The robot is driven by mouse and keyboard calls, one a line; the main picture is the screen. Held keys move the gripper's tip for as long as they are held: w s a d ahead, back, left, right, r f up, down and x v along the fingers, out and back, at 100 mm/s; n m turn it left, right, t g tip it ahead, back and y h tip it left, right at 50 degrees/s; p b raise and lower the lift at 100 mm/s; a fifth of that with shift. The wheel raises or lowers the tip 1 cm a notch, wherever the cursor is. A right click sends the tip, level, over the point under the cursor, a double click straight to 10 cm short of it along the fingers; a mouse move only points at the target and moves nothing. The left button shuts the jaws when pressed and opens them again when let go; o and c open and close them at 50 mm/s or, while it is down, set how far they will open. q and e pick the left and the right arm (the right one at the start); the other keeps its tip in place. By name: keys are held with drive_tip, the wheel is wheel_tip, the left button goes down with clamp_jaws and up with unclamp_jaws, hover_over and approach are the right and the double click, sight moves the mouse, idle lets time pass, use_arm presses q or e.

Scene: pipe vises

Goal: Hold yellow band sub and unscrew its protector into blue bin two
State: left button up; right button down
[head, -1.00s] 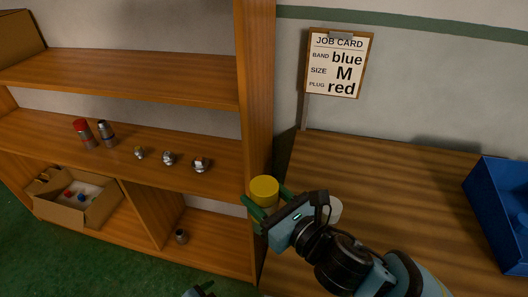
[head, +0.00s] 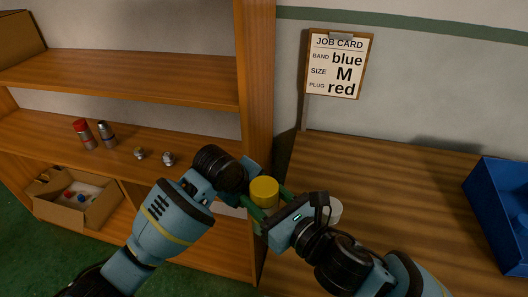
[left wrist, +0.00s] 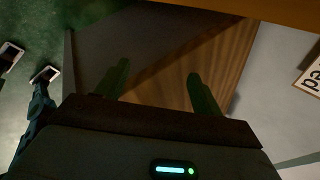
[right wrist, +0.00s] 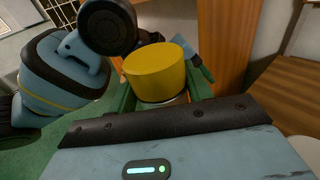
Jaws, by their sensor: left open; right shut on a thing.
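A yellow cylindrical cap (head: 264,190) stands upright in the head view, held up in front of the shelf post. It also shows in the right wrist view (right wrist: 155,74), with a little pale metal below it. My right gripper (head: 268,210) is shut on the piece under the yellow cap; its green fingers flank it. Most of that piece is hidden. My left gripper (left wrist: 160,88) is open and empty. In the head view its wrist is just left of the cap, and its fingertips are mostly hidden. A blue bin (head: 503,212) sits at the right edge; no number shows on it.
A shelf unit (head: 120,62) fills the left, with a red-topped cylinder (head: 84,133), a dark cylinder (head: 106,133) and small fittings (head: 168,158). A cardboard box (head: 75,208) is below. A white round thing (head: 335,210) is beside my right gripper. The wooden table (head: 400,190) is otherwise mostly clear.

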use_arm(q)
wheel_tip(320, 180, up, 8)
drive_tip(key=d+m+g, duration=0.1)
drive_tip(key=d+m, duration=0.2)
drive_tip(key=m, duration=0.2)
wheel_tip(320, 180, up, 14)
drive_tip(key=m+g+y, duration=0.4)
drive_tip(key=m, duration=0.7)
hover_over(264, 185)
drive_tip(key=shift+s+f, duration=0.1)
drive_tip(key=shift+f, duration=4.1)
drive_tip(key=c, duration=1)
drive_tip(key=o, duration=1.1)
